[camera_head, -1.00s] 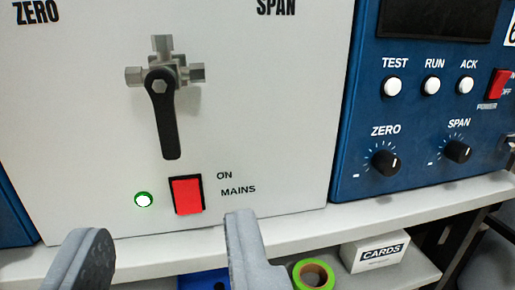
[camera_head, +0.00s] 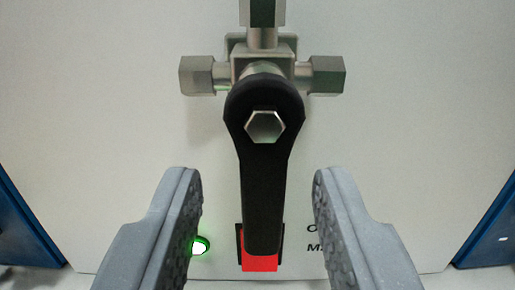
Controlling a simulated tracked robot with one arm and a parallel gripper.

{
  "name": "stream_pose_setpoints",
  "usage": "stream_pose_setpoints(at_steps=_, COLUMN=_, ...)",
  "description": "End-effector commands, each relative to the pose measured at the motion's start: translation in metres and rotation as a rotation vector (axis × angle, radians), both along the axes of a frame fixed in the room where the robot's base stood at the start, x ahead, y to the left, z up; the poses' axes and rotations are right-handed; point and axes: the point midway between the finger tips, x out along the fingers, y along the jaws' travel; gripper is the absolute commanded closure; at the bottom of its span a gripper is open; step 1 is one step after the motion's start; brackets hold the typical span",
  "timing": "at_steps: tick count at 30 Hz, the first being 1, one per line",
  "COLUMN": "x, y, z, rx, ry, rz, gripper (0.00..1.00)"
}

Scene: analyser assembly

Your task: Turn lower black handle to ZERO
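The black handle (camera_head: 264,180) hangs straight down from a metal valve (camera_head: 262,68) on the pale panel. A hex bolt (camera_head: 264,127) sits at its pivot. My gripper (camera_head: 258,185) is open, with one grey finger on each side of the handle's lower part. Gaps show between the handle and both fingers, so neither appears to touch it. The ZERO and SPAN labels are out of view now.
A red mains switch (camera_head: 260,264) is partly hidden behind the handle's lower end. A lit green lamp (camera_head: 201,245) is beside the left finger. The pale panel (camera_head: 120,110) is bare around the valve. Blue units (camera_head: 490,235) flank it at the edges.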

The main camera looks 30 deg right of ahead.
Motion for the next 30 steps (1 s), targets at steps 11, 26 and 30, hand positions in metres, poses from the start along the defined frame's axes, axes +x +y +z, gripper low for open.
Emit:
stream_pose_setpoints(at_steps=11, x=0.008, y=-0.006, z=-0.001, rx=0.000, ry=0.001, rz=0.000, gripper=0.64)
stream_pose_setpoints(at_steps=26, x=0.008, y=0.002, z=-0.001, rx=0.000, ry=0.001, rz=0.001, gripper=1.00)
stream_pose_setpoints(at_steps=30, x=0.008, y=-0.004, z=-0.001, rx=0.013, ry=-0.009, rz=0.000, gripper=1.00)
